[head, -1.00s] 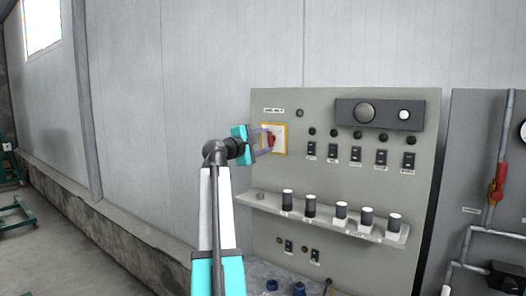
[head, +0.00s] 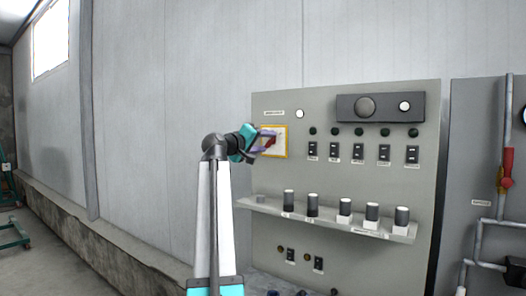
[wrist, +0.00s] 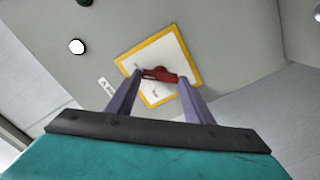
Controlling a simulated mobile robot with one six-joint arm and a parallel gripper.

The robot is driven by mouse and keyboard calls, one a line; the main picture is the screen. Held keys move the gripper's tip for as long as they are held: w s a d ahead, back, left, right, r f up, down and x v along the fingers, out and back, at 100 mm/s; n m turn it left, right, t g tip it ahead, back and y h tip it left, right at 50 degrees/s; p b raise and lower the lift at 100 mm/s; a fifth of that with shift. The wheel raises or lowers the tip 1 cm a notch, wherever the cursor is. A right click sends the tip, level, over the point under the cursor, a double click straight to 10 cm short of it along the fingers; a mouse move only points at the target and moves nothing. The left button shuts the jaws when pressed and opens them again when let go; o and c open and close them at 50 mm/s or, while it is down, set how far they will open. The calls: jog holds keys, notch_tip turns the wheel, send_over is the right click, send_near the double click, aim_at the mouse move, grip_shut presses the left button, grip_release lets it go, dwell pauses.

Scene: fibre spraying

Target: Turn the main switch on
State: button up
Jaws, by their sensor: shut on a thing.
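The main switch is a red handle (head: 270,142) on a white plate with a yellow border (head: 287,141), at the upper left of the grey panel. My gripper (head: 265,140) is at the plate, tilted, with its purple fingers shut on the red handle. In the wrist view, the handle (wrist: 160,75) lies between the two fingertips, in front of the white plate (wrist: 168,50). The handle sits at a slant in the head view. A round lamp (head: 299,113) above the plate shows bright white, and it also shows white in the wrist view (wrist: 77,46).
Several black switches (head: 358,152) are in a row right of the plate. Below, a shelf (head: 262,205) juts out with several black-and-white knobs (head: 312,203). A pipe with a red valve handle (head: 505,169) is at the far right.

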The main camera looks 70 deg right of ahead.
jog(key=shift+d+r+m+b, duration=0.1)
jog(key=shift+r+m+b, duration=0.05)
jog(key=shift+m+b, duration=0.4)
jog(key=shift+m, duration=0.25)
jog(key=o, duration=1.1)
jog(key=shift+d, duration=0.1)
jog(key=shift+c, duration=0.2)
